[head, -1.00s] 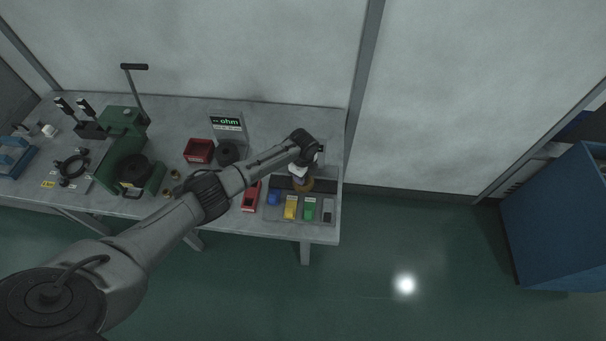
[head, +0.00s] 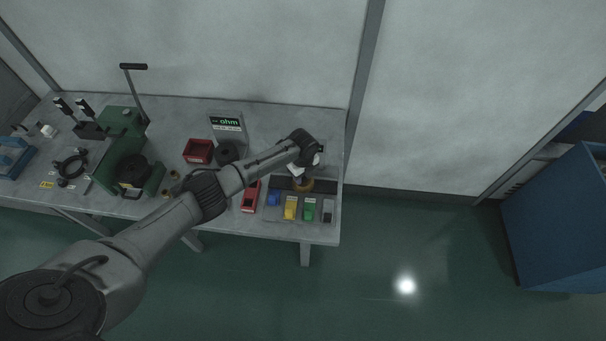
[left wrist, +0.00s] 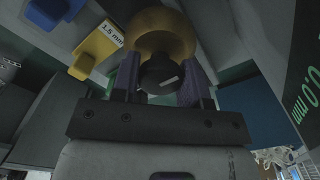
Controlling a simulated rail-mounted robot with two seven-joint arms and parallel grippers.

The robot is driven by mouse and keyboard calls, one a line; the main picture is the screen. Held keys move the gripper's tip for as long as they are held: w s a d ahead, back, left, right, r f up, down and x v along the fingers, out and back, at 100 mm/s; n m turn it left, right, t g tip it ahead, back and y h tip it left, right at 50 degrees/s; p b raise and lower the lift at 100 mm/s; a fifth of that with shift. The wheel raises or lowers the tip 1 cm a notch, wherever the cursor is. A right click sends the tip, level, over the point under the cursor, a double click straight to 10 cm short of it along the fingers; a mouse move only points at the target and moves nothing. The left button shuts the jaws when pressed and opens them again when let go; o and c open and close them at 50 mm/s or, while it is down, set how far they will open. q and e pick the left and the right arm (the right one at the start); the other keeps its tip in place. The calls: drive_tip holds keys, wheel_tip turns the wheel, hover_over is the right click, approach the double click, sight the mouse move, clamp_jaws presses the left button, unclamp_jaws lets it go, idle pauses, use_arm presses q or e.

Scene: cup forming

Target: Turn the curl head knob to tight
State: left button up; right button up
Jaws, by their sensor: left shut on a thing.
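My left gripper (head: 304,177) is over the right end of the bench. In the left wrist view the gripper (left wrist: 160,78) has its fingers on either side of a dark round knob (left wrist: 161,73) with a small pale mark. The knob sits against a tan, rounded piece (left wrist: 162,34). I cannot read any loose or tight marking by the knob. My right gripper is not in view.
Floor is clear in front.

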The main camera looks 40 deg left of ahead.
use_arm(q)
drive_tip(key=o, duration=0.9)
drive_tip(key=shift+o, duration=0.2)
wheel_tip(320, 180, up, 14)
drive_tip(key=p, duration=0.1)
drive_tip(key=shift+f, duration=0.1)
idle(0.5)
